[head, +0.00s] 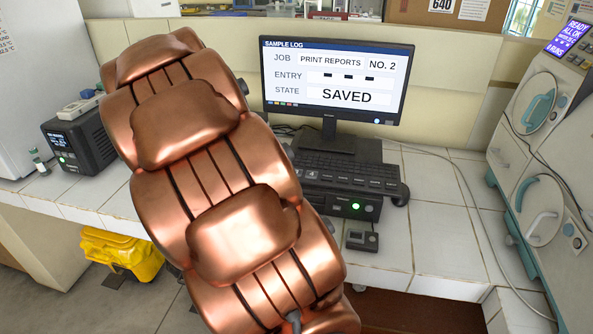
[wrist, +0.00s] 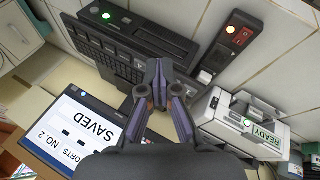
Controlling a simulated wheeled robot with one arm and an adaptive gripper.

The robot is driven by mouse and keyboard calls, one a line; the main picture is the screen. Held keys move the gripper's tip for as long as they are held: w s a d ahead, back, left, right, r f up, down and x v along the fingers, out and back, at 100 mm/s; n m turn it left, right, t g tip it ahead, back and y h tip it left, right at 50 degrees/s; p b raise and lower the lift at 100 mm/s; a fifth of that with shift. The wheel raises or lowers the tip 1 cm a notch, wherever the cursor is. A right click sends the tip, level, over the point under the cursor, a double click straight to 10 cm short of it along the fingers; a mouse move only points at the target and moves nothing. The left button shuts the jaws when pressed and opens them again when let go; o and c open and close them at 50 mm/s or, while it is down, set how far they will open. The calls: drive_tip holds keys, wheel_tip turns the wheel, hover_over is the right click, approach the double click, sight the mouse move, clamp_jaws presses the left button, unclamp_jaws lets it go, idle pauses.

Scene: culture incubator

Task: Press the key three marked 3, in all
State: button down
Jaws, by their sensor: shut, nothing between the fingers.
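The keyboard (head: 350,172) lies on the white tiled bench in front of the monitor, on or against a dark unit (head: 345,205) with a green light. My copper-coloured arm covers the left end of both. The keyboard also shows in the wrist view (wrist: 105,62), at the upper left. I cannot pick out a key marked 3; the key markings are too small or hidden. The monitor (head: 335,85) reads "PRINT REPORTS NO. 2", three dashes at ENTRY, and "SAVED". My gripper (wrist: 157,66) is shut and empty, its tips beside the keyboard's right end in the wrist view. Contact cannot be told.
A small grey device (head: 362,240) sits in front of the dark unit. A mouse (head: 397,194) lies at its right. A black box (head: 78,140) stands at left, incubator doors (head: 541,210) at right. Bench tiles between unit and incubator are clear apart from a cable.

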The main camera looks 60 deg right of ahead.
drive_tip(key=w+d+m+h, duration=0.1)
drive_tip(key=d+m, duration=0.1)
drive_tip(key=d, duration=0.7)
drive_tip(key=w+d+m+g+h, duration=0.1)
drive_tip(key=w+d+m, duration=0.1)
drive_tip(key=d, duration=0.7)
drive_tip(key=shift+r+g+h+p, duration=0.3)
drive_tip(key=shift+p, duration=0.1)
drive_tip(key=shift+f, duration=0.1)
drive_tip(key=b, duration=0.1)
hover_over(294, 172)
wheel_tip(294, 172, down, 7)
drive_tip(key=shift+f, duration=0.2)
drive_tip(key=shift+f+b, duration=0.6)
drive_tip(key=shift+b, duration=0.1)
drive_tip(key=shift+f+b, duration=0.8)
drive_tip(key=shift+b, duration=0.55)
idle(0.5)
drive_tip(key=shift+r, duration=0.8)
idle(0.3)
